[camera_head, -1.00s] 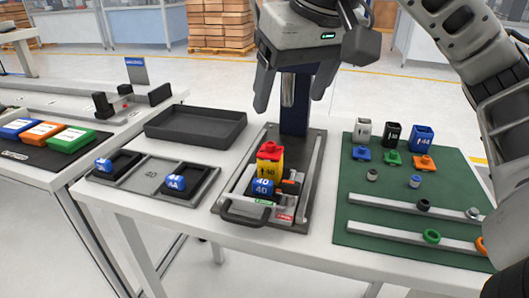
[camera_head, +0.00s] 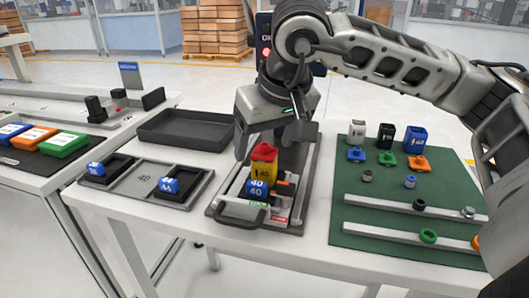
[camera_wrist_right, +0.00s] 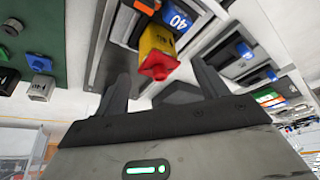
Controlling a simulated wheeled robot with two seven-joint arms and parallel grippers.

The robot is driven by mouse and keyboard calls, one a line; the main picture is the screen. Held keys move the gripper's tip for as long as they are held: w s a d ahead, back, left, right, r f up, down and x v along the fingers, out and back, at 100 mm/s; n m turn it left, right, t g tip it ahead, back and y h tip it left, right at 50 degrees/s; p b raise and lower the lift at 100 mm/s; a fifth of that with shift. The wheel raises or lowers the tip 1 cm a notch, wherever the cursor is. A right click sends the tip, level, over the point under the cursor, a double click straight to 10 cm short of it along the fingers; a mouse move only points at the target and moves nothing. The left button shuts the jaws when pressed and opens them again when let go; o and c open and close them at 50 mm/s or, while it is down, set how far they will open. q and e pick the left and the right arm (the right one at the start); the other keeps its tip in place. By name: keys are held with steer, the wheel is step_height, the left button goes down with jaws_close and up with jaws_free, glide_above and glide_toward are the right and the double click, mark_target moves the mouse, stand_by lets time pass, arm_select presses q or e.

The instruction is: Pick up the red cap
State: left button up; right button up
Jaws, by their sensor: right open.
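The red cap (camera_head: 264,151) sits on top of the yellow block marked 40 (camera_head: 264,172), in the middle of the grey fixture tray. In the right wrist view the red cap (camera_wrist_right: 158,66) lies between the finger lines, at the near end of the yellow block (camera_wrist_right: 157,42). My right gripper (camera_head: 276,154) is open and empty, its fingers just behind and around the cap in the head view. In the right wrist view my right gripper (camera_wrist_right: 163,85) shows both fingers wide apart, with no visible contact. My left gripper is not in view.
A blue block (camera_head: 257,189) stands in front of the yellow one on the fixture (camera_head: 228,211). A green mat (camera_head: 357,216) with small caps, cups and rings lies at right. A dark empty tray (camera_head: 185,131) and a grey two-pocket tray (camera_head: 146,181) are at left.

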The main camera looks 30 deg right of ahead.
steer(key=c, duration=1)
steer(key=shift+o, duration=0.2)
steer(key=shift+r, duration=0.1)
